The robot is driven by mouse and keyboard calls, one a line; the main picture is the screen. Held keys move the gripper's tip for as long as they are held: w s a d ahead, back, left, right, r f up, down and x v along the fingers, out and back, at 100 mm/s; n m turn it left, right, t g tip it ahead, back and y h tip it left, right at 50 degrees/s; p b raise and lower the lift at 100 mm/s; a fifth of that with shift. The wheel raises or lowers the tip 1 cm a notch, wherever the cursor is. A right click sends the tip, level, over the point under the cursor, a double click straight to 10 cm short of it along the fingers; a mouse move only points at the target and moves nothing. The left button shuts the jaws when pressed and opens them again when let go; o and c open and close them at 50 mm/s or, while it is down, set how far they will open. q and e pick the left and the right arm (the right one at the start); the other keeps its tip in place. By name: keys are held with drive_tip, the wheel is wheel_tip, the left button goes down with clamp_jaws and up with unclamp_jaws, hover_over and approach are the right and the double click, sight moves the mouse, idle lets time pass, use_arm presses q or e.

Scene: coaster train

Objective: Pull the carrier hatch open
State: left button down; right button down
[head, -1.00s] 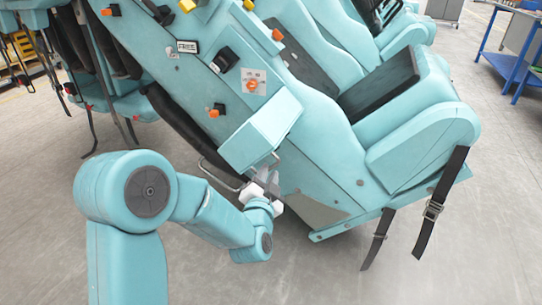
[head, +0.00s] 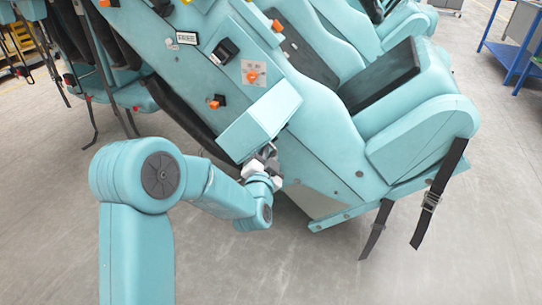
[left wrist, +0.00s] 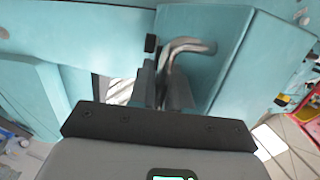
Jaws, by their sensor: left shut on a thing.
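The teal carrier (head: 325,165) fills the middle of the head view, tilted, with a box-shaped teal part (head: 260,118) on its lower side. I cannot tell for sure which panel is the hatch. My left gripper (head: 265,163) is just under that box. In the left wrist view, a bent grey metal handle (left wrist: 192,46) stands out beside a teal panel (left wrist: 232,65). The left gripper's fingers (left wrist: 164,88) are shut on this handle, and they hide part of it. My right gripper is in neither view.
Black straps (head: 437,195) hang from the carrier's right end. Orange knobs and a label (head: 253,73) sit on its side. A blue workbench (head: 510,55) stands at the far right. The grey floor (head: 340,275) in front is clear.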

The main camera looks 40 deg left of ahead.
sight(257, 149)
use_arm(q)
drive_tip(key=shift+s+a+r, duration=1)
drive_tip(key=shift+a+r, duration=0.1)
drive_tip(key=shift+r, duration=0.1)
drive_tip(key=c, duration=1.4)
unclamp_jaws()
drive_tip(key=shift+c, duration=0.2)
